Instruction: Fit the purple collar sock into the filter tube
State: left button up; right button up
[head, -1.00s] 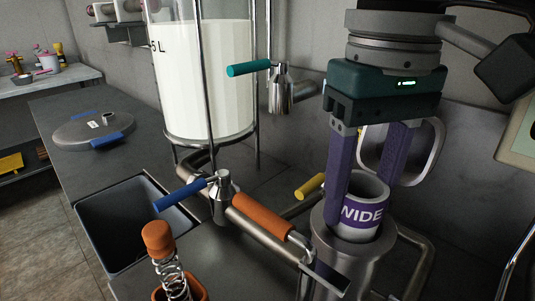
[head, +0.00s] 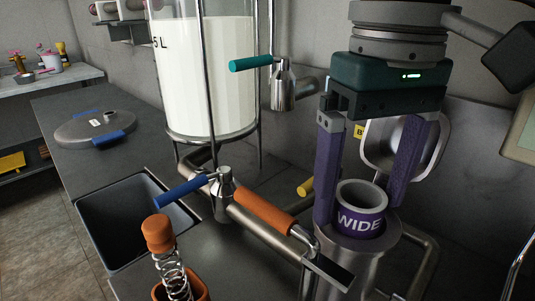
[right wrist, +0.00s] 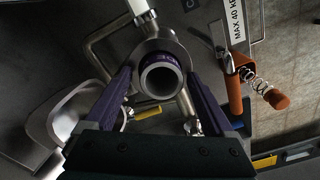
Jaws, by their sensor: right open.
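The collar sock (head: 361,208), a pale cylinder with a purple band reading "WIDE", sits upright in the mouth of the steel filter tube (head: 345,275) in the head view. Its pale upper rim stands above the tube's rim. In the right wrist view the sock (right wrist: 161,76) shows end-on as a ring, with the tube rim (right wrist: 150,45) around it. My right gripper (head: 366,212) is open, its purple fingers apart on either side of the sock. How deep the sock goes is hidden inside the tube. My left gripper is not in view.
A glass tank (head: 225,75) of white liquid stands behind on the left. Valves with blue (head: 182,192), orange (head: 263,212) and teal (head: 250,63) handles lie left of the tube. A grey bin (head: 120,225) and a lid (head: 95,129) are farther left.

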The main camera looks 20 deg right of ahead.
notch_tip(320, 180, up, 10)
jog(key=shift+f+p, duration=0.25)
jog(key=shift+p, duration=0.05)
jog(key=shift+s, duration=0.1)
dwell(0.3)
